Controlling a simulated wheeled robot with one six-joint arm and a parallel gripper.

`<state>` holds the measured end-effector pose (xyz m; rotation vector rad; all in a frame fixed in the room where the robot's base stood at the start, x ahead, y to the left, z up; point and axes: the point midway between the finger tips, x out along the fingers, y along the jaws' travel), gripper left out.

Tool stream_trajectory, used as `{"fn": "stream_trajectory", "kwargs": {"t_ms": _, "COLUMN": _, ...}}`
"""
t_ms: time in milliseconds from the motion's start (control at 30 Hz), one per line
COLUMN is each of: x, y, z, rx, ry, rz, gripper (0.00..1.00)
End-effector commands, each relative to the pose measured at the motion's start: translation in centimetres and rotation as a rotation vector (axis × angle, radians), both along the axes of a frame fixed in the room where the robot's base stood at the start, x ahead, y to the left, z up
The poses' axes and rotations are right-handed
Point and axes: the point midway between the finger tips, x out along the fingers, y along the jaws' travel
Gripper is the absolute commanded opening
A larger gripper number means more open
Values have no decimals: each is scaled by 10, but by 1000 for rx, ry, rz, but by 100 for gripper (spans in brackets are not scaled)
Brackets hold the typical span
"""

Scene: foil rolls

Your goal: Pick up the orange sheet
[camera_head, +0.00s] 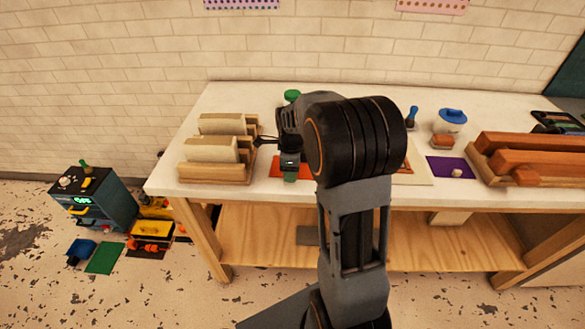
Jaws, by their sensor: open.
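The orange sheet (277,169) lies flat on the white tabletop, left of the middle, with part of it hidden behind my arm and wrist. My gripper (262,140) is above the table at the sheet's upper left, beside the right end of the wooden rack. Its thin fingers point left and look apart from the sheet. They are small and dark here, and I see nothing held between them.
A wooden rack (215,174) holding pale slabs stands left of the sheet. A green-topped object (292,96) is behind my arm. Right are a purple sheet (447,166), a blue-lidded jar (452,118) and a tray of orange-brown blocks (530,150). The table (235,97) is bare at the back left.

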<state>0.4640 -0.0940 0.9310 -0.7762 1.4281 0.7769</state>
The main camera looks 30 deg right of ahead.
Motion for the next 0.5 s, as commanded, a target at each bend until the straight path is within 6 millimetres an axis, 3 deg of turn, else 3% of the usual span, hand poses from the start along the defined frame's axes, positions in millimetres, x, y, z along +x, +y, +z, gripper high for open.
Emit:
{"fn": "stream_trajectory", "kwargs": {"t_ms": 300, "x": 0, "y": 0, "z": -4, "rx": -1, "ry": -1, "rz": 0, "gripper": 47}}
{"fn": "stream_trajectory", "kwargs": {"t_ms": 500, "x": 0, "y": 0, "z": -4, "rx": -1, "ry": -1, "rz": 0, "gripper": 28}}
